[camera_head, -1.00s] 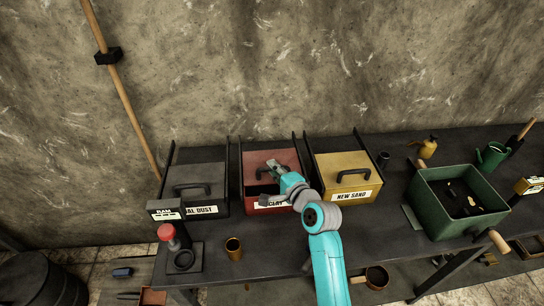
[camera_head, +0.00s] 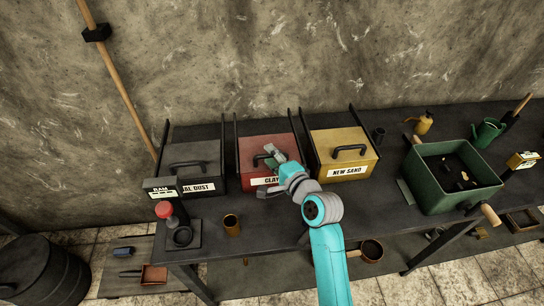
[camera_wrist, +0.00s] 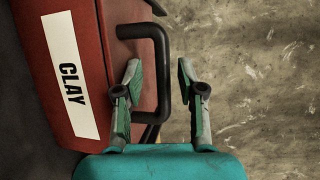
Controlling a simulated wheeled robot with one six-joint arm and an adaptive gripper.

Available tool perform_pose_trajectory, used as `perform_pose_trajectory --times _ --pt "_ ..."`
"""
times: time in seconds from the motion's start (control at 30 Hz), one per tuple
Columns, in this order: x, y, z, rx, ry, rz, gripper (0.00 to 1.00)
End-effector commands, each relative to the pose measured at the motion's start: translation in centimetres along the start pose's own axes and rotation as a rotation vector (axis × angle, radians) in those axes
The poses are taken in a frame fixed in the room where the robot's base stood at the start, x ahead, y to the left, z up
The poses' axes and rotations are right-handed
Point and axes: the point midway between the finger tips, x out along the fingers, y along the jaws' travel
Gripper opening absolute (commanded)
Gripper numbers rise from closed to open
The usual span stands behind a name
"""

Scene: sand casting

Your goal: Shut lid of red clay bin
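The red clay bin (camera_head: 250,181) stands between the two other bins on the bench, with a white CLAY label on its front. Its red lid (camera_head: 250,146) lies flat over it and looks level with the neighbouring lids. My gripper (camera_head: 270,156) is over the lid at its dark handle, hiding part of both. In the wrist view the fingers of my gripper (camera_wrist: 158,72) are apart, one on each side of the handle bar (camera_wrist: 164,80), with a visible gap on the right. Whether a finger touches the bar I cannot tell.
The coal dust bin (camera_head: 207,179) stands to the left and the yellow new sand bin (camera_head: 342,161) to the right, close by. Thin dark uprights rise behind the bins. A brown cup (camera_head: 232,224) and a red-knobbed device (camera_head: 165,210) stand in front. A green box (camera_head: 455,195) is farther right.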

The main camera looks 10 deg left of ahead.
Motion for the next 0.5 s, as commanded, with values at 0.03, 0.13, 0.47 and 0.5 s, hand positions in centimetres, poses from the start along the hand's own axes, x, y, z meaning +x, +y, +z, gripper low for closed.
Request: perform_pose_trajectory --times 0.03,0.13,0.47,0.5 --pt "0.0 0.0 0.0 0.0 0.0 0.0 0.39" --pt "-0.4 -0.1 0.0 0.0 0.001 -0.001 0.39" --pt "-5.9 0.1 -0.1 0.0 0.003 -0.001 0.39" --pt "-6.7 0.1 -0.1 0.0 0.003 -0.001 0.39"
